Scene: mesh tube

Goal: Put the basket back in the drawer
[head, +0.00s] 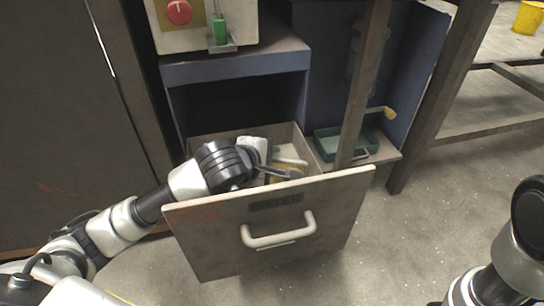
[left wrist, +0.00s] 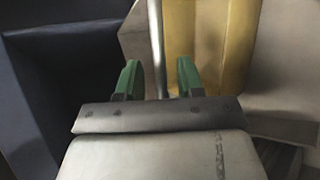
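The drawer (head: 215,228) is pulled out and has a pale handle on its front. My left gripper (head: 285,166) is over the open drawer, reaching in from the left. In the left wrist view its two green fingertips (left wrist: 158,78) are apart, with a thin grey bar (left wrist: 156,35) showing between them; I cannot tell whether they touch it. A yellow surface (left wrist: 225,45) lies just beyond the fingertips, and some yellow shows in the drawer in the head view. I cannot tell for sure which thing is the basket. My right gripper is out of view.
A green tray (head: 328,146) sits on the low shelf right of the drawer, behind a metal post (head: 362,90). A control box with a red knob (head: 179,12) stands above the drawer. A yellow bucket (head: 528,17) is at the far right. The floor in front is clear.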

